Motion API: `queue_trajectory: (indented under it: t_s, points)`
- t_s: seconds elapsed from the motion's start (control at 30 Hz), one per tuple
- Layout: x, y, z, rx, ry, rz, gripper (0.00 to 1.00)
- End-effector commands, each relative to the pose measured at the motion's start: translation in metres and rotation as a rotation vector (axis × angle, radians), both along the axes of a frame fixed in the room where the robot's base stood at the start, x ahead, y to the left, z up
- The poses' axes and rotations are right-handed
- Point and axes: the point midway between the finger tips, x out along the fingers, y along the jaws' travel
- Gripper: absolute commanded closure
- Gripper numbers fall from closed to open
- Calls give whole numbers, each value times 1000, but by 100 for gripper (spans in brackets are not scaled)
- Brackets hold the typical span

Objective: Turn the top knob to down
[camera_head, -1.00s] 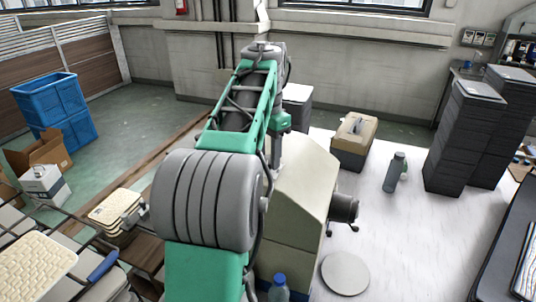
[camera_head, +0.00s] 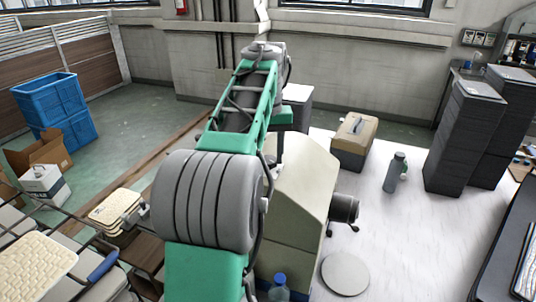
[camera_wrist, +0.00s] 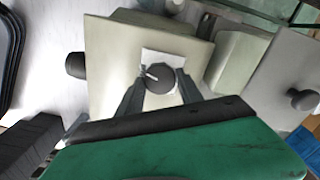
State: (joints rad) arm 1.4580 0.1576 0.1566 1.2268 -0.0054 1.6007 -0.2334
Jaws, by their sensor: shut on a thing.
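In the wrist view a dark round knob (camera_wrist: 161,84) with a white pointer mark sits on a white square plate (camera_wrist: 152,56) on a beige panel. The mark points to the left and slightly up in that picture. My gripper (camera_wrist: 160,77) has one finger on each side of the knob and is shut on it. A second dark knob (camera_wrist: 174,5) shows at the top edge of the wrist view, partly cut off. In the head view the beige machine (camera_head: 304,185) stands behind my arm, which hides the knobs.
A toolbox (camera_head: 354,142), a grey flask (camera_head: 394,173) and dark stacks (camera_head: 462,140) stand to the right. The pale floor between them is clear.

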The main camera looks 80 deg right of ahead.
Motion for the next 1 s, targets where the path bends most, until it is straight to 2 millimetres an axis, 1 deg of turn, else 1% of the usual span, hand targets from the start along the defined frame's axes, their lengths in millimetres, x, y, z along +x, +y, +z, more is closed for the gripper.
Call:
queue_trajectory:
  t_s: [0.2, 0.43, 0.7, 1.0]
  points:
    - [0, 0, 1, -2, 0, 169, 98]
    - [0, 0, 1, -2, 0, 291, 98]
    - [0, 0, 1, -2, 0, 351, 98]
    - [0, 0, 1, -2, 0, 358, 97]
